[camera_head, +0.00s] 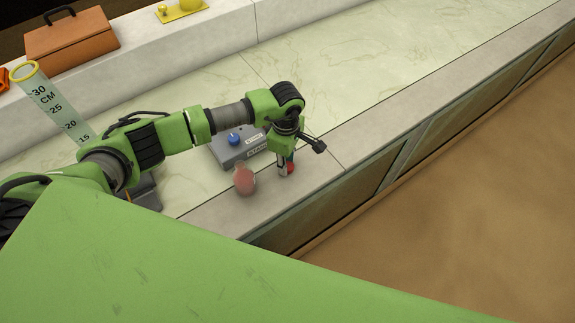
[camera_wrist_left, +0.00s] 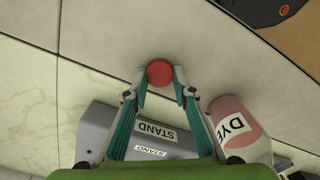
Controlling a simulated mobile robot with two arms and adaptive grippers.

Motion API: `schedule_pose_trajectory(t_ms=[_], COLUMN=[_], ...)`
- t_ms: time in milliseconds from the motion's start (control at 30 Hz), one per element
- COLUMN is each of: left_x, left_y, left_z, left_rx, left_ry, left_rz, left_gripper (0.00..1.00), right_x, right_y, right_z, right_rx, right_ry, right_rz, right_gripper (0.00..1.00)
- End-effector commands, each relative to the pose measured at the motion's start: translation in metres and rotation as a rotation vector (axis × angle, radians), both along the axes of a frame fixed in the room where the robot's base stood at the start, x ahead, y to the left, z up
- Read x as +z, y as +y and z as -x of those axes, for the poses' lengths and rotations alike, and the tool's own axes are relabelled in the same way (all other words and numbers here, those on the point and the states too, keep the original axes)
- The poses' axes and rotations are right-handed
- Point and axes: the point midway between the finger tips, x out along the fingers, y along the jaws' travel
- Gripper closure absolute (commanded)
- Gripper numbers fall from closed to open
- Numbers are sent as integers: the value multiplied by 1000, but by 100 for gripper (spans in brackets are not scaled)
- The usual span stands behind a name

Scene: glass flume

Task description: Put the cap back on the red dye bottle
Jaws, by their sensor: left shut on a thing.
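The red cap (camera_wrist_left: 160,72) is between the fingertips of my left gripper (camera_wrist_left: 161,86) in the left wrist view. The gripper is shut on it. In the head view the cap (camera_head: 291,168) shows as a small red spot at the tips of the left gripper (camera_head: 286,167). Whether the cap touches the counter is hard to tell. The dye bottle (camera_head: 245,181) is pinkish red and stands on the pale ledge, just left of the gripper and apart from it. In the left wrist view the bottle (camera_wrist_left: 236,125) shows a DYE label, right of the fingers. My right gripper is not in view.
A grey stand (camera_head: 232,148) with a blue knob (camera_head: 235,139) and STAND labels is close behind the bottle and gripper. A tall measuring scale (camera_head: 58,104) and a brown case (camera_head: 72,42) are at the left. The ledge to the right is clear; its front edge is close.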

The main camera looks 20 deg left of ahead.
Motion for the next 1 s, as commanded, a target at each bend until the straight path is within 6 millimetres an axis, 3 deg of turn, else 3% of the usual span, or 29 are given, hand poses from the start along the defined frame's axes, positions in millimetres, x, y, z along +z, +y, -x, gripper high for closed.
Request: schedule_pose_trajectory(t_ms=[267, 467, 800, 1000], left_x=[6, 33, 90, 106], left_y=[0, 1, 8, 13], left_z=[-1, 0, 51, 90], left_rx=[1, -2, -3, -3], left_ry=[-2, -4, -6, -3], left_rz=[0, 0, -1, -1], left_gripper=[84, 84, 84, 84], right_x=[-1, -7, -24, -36], right_y=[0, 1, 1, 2], right_z=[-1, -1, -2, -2], right_rx=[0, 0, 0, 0], right_ry=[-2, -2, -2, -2], right_rz=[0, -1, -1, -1], right_gripper=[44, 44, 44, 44])
